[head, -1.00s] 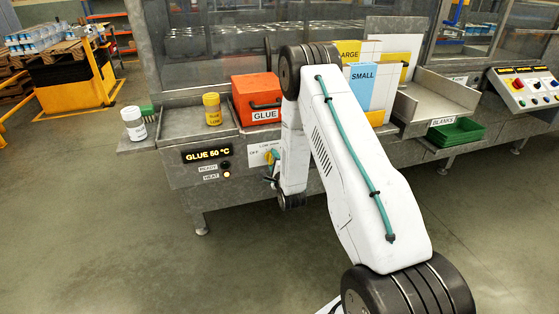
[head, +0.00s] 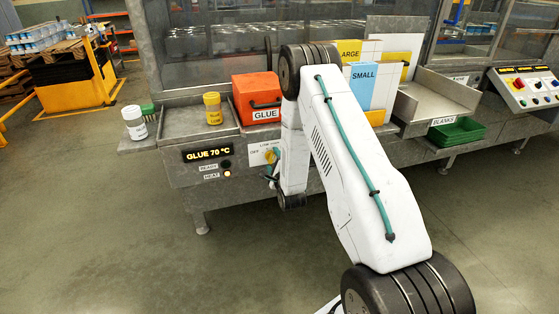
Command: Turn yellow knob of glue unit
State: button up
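The yellow knob (head: 270,156) is on a white dial plate (head: 257,154) on the front of the glue unit, with OFF and LOW readable and the right part hidden by my arm. The display (head: 207,153) reads GLUE 70 °C. Below it, the READY lamp (head: 226,164) is dark and the HEAT lamp (head: 227,174) is lit. My gripper (head: 272,178) is mostly hidden by my arm; dark parts show close to the knob. Whether its fingers touch the knob or are open or shut cannot be seen.
Carton magazines (head: 363,85) and a green tray (head: 457,132) lie right. The floor in front is clear.

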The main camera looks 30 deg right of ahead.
jog(key=shift+d, duration=0.1)
jog(key=v, duration=0.7)
jog(key=shift+s, duration=0.4)
jog(key=shift+r, duration=0.1)
